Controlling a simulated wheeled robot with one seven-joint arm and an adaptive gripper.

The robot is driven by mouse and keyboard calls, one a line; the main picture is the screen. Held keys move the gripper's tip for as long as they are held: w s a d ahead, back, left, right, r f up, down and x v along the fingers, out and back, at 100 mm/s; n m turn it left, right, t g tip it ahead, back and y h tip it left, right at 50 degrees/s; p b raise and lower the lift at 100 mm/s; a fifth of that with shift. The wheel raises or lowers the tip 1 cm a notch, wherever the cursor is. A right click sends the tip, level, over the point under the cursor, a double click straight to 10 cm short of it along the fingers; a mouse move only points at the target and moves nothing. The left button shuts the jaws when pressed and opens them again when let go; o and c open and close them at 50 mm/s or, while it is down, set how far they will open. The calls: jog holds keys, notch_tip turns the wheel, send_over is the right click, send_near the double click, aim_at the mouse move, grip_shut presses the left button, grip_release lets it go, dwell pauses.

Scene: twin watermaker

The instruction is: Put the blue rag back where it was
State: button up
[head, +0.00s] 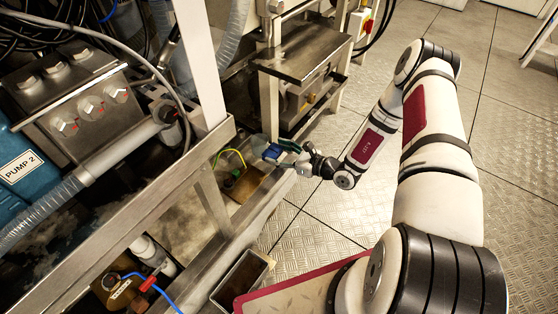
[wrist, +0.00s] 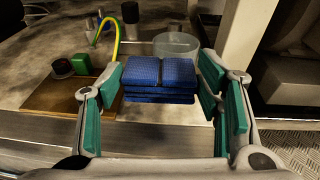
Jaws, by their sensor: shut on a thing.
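The blue rag (wrist: 158,78) is a folded, layered pad held between the green-padded fingers of my gripper (wrist: 172,92) in the wrist view. It is in front of the fingers, level, and seems to be above the metal surface. In the head view the blue rag (head: 272,152) shows small at the tip of my gripper (head: 280,153), beside the metal frame. My gripper is shut on the rag. The rag's underside and what lies directly below it are hidden.
A clear round container (wrist: 176,45) stands just behind the rag. A brown plate (wrist: 60,94) with a dark knob (wrist: 62,68) and a yellow-green wire (wrist: 115,38) lie to the left. A pale upright post (wrist: 243,30) rises close on the right. An open trough (head: 241,277) sits by the frame.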

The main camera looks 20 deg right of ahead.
aim_at(279, 160)
jog(key=shift+w+f+b, duration=0.1)
jog(key=shift+f+b, duration=0.85)
jog(key=shift+f, duration=0.8)
jog(key=shift+f, duration=0.2)
jog(key=o, duration=1.2)
jog(key=shift+c, duration=0.2)
jog(key=shift+r, duration=0.15)
